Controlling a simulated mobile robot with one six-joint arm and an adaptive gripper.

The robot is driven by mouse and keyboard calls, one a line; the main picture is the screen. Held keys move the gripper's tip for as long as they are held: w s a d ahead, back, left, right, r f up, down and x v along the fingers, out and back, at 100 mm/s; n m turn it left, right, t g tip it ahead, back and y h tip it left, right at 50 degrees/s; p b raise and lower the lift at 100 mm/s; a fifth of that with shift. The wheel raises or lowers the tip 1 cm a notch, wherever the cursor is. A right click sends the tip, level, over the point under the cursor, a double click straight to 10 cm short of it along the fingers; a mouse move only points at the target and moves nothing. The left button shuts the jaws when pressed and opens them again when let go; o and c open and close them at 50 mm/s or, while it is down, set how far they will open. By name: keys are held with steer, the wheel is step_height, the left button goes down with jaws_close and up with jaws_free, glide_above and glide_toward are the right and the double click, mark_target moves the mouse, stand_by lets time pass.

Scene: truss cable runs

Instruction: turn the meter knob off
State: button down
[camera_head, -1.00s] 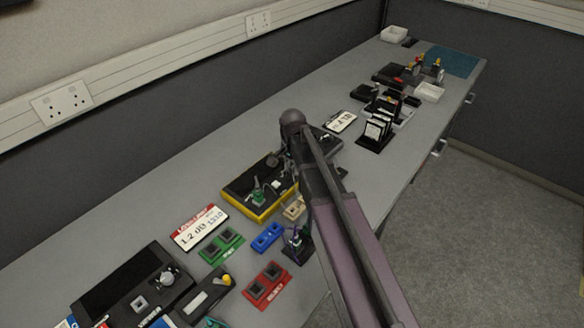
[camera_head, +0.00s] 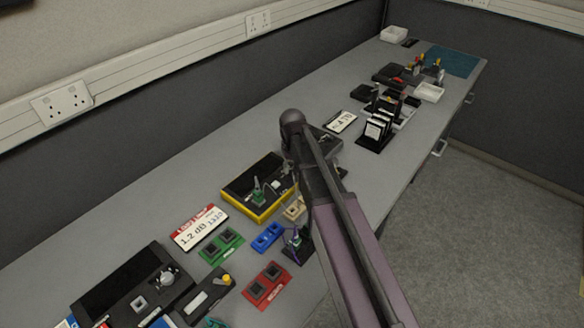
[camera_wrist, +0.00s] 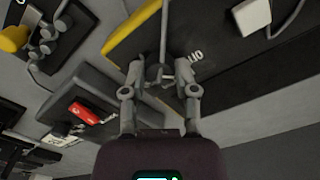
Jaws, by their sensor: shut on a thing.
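A black, yellow-edged unit (camera_head: 240,200), which looks like the meter, lies on the bench left of my arm. In the wrist view a yellow edge (camera_wrist: 132,32) runs beside a dark panel with small white letters. My gripper (camera_wrist: 160,76) is over that panel, its fingers close together on a small grey piece. This looks like the knob, but the fingers cover most of it, and I cannot tell its angle. In the head view my arm hides the gripper tips.
A white readout card (camera_head: 200,228) reads about 1.2 dB 1310. Green (camera_head: 222,246), blue (camera_head: 267,237) and red (camera_head: 267,286) blocks lie in front. A dark box (camera_head: 122,285) is at lower left. Racks and trays (camera_head: 430,92) stand farther right. The rear bench strip is clear.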

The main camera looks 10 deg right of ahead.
steer(key=shift+n, duration=1.2)
steer(key=shift+c, duration=1.9)
jaws_free()
steer(key=shift+m, duration=0.3)
